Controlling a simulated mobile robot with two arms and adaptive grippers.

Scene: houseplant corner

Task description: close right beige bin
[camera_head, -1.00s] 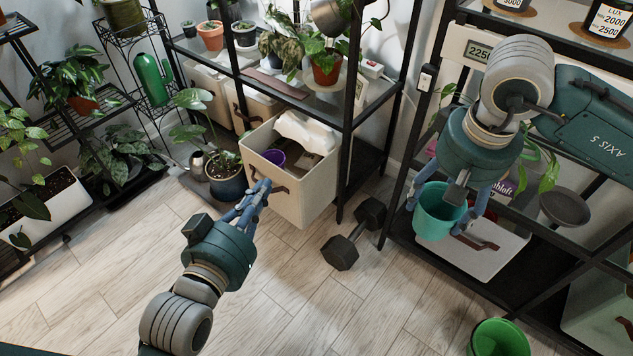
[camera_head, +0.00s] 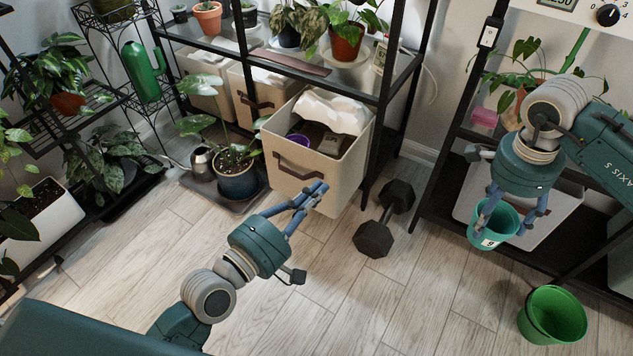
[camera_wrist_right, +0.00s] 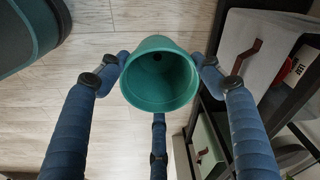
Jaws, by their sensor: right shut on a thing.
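The right beige bin (camera_head: 310,178) sticks out past the front of the shelf, open at the top. It holds a crumpled white bag (camera_head: 335,110), a purple pot (camera_head: 297,140) and dark items, and has a brown handle (camera_head: 298,165) on its front. My left gripper (camera_head: 318,196) is just in front of the bin's lower front, below and right of the handle. Its finger gap and any contact with the bin are unclear. My right gripper (camera_head: 497,208) is shut on a teal pot (camera_head: 492,226), held above the floor; the pot's open mouth fills the right wrist view's middle (camera_wrist_right: 160,78).
Two more beige bins (camera_head: 256,100) sit further back at the left. A potted plant in a blue pot (camera_head: 238,182) stands left of the right bin. A black dumbbell (camera_head: 384,220) lies right of it. A green bucket (camera_head: 553,316) stands at the lower right. The floor between is clear.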

